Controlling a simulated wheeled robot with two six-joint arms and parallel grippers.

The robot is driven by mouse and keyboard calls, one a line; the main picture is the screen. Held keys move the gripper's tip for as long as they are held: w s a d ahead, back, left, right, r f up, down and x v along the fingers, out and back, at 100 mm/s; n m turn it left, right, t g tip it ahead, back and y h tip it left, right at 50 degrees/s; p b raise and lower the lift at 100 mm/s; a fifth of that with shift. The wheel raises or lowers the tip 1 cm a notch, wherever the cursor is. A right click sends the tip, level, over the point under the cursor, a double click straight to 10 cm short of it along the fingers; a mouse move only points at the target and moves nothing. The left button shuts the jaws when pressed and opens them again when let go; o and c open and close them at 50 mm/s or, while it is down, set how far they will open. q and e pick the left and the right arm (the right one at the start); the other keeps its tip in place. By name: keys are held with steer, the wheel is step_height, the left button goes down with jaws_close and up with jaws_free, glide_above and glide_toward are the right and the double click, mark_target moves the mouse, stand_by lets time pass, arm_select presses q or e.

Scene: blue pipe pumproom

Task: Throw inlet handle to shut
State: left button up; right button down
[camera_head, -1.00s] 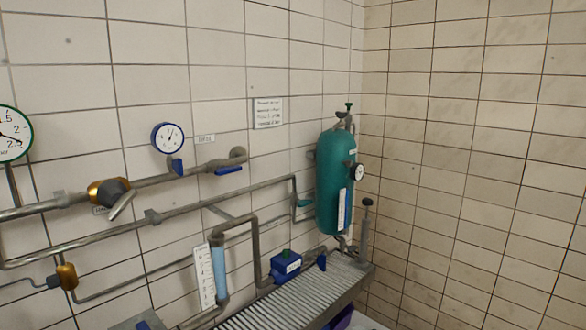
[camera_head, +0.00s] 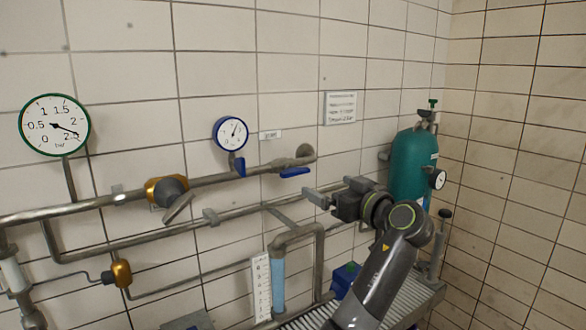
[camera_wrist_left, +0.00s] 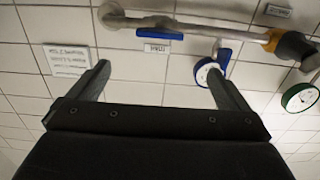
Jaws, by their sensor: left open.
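A blue lever handle (camera_head: 294,172) lies along the upper grey pipe near its wall end, below and to the right of a small label (camera_head: 270,135) too blurred to read. In the left wrist view the blue lever (camera_wrist_left: 160,34) shows beyond the fingertips, roughly centred between them. My left gripper (camera_head: 330,191) is open and empty, below and to the right of the lever in the head view, not touching it. In the wrist view its two fingers (camera_wrist_left: 160,72) stand wide apart. My right gripper is not in view.
A blue-rimmed gauge (camera_head: 230,133) with a blue tap (camera_head: 240,167), a gold valve (camera_head: 168,190) with a grey lever, and a green-rimmed gauge (camera_head: 55,125) line the pipe. A lower pipe (camera_head: 150,238) passes behind my gripper. A teal tank (camera_head: 411,165) stands right.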

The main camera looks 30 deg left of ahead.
mark_target(298, 172)
arm_select(q)
steer(key=p+x, duration=0.7)
steer(key=x, duration=0.8)
steer(key=shift+w+a+r, duration=0.1)
steer(key=shift+w+a, duration=0.1)
steer(key=shift+a, duration=0.15)
steer(key=shift+w+a, duration=0.15)
steer(key=shift+a, duration=0.15)
steer(key=c, duration=1)
